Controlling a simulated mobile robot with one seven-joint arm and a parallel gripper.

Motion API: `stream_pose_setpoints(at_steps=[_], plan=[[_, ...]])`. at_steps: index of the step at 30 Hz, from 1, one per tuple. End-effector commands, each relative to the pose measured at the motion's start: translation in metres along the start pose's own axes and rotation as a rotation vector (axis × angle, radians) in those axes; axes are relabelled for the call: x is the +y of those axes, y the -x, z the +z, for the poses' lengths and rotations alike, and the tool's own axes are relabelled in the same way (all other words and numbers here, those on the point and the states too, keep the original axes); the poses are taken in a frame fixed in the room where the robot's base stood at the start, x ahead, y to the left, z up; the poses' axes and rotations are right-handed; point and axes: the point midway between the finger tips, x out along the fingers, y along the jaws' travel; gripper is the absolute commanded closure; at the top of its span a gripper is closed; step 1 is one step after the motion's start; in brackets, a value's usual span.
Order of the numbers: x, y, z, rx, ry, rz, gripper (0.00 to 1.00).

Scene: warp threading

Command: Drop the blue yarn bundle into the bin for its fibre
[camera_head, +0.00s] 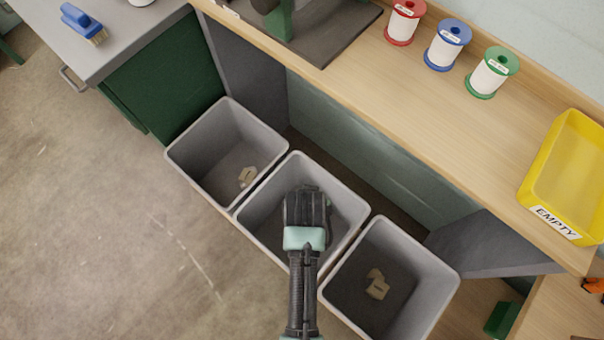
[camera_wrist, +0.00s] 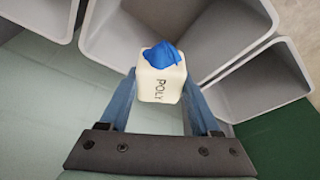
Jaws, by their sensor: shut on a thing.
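My gripper (camera_head: 307,200) points down over the middle grey bin (camera_head: 262,207) in the head view and hides part of its inside. In the wrist view, its two fingers (camera_wrist: 160,98) are shut on a bundle with a cream wrap (camera_wrist: 149,88) marked "POLY". Blue yarn (camera_wrist: 162,55) shows at the bundle's end. The bundle is hidden behind the gripper in the head view. The left grey bin (camera_head: 205,137) and the right grey bin (camera_head: 432,264) stand on either side. Any fibre labels on the bins cannot be seen.
Pale pieces lie in the left bin (camera_head: 247,176) and in the right bin (camera_head: 377,285). A wooden bench (camera_head: 400,90) behind the bins holds red, blue and green spools and a yellow tray (camera_head: 535,180) marked "EMPTY". A green cabinet (camera_head: 170,85) is at left.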

Motion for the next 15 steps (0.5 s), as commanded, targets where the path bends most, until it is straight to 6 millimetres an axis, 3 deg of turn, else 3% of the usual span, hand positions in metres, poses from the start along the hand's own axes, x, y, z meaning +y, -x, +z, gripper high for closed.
stream_pose_setpoints(at_steps=[1, 15], plan=[[0.000, -0.014, 0.005, -0.001, -0.002, 0.001, 0.89], [0.001, -0.043, 0.016, 0.001, -0.006, 0.002, 0.89]])
